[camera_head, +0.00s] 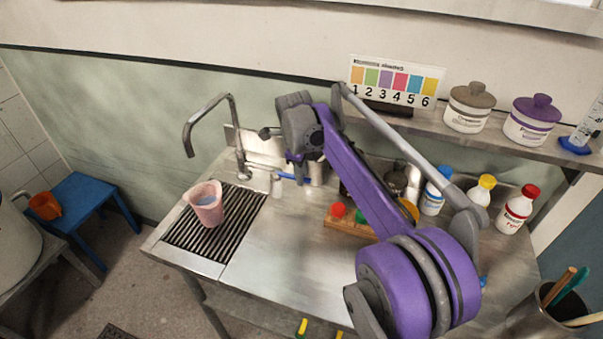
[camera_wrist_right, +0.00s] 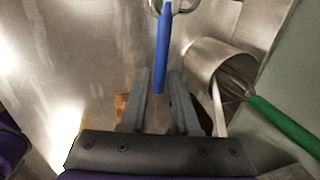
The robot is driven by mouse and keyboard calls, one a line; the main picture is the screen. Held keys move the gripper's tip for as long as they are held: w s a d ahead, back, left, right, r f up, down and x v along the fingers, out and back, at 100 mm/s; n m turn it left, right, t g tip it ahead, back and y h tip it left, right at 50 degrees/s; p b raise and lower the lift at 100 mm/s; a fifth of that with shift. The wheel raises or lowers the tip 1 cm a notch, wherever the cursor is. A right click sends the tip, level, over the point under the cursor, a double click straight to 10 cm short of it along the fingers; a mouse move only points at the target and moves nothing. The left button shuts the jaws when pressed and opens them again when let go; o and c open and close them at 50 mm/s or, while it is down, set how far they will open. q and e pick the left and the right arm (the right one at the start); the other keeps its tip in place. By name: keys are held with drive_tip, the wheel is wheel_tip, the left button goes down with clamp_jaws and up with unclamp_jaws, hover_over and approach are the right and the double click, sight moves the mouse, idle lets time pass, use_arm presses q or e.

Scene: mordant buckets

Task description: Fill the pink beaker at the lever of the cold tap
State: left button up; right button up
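The pink beaker (camera_head: 207,212) stands upright on the slatted drain grid, below and a little right of the tap's spout mouth. Something pale bluish shows inside it; I cannot tell if it is water. The gooseneck tap (camera_head: 233,112) rises behind the grid, and no stream shows at its spout. Its blue lever (camera_head: 287,176) points right; in the wrist view the lever (camera_wrist_right: 163,50) reaches down between my right fingertips. My right gripper (camera_wrist_right: 159,78) is open around the lever's end, with gaps visible on both sides. My left gripper is not in view.
A metal cup (camera_wrist_right: 218,70) with a green-handled tool stands close right of the fingers in the wrist view. A wooden rack (camera_head: 347,226) and several bottles stand right on the steel counter (camera_head: 275,245). An orange jug (camera_head: 45,206) stands on a blue stool (camera_head: 80,190).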

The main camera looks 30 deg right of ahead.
clamp_jaws()
idle(1.1)
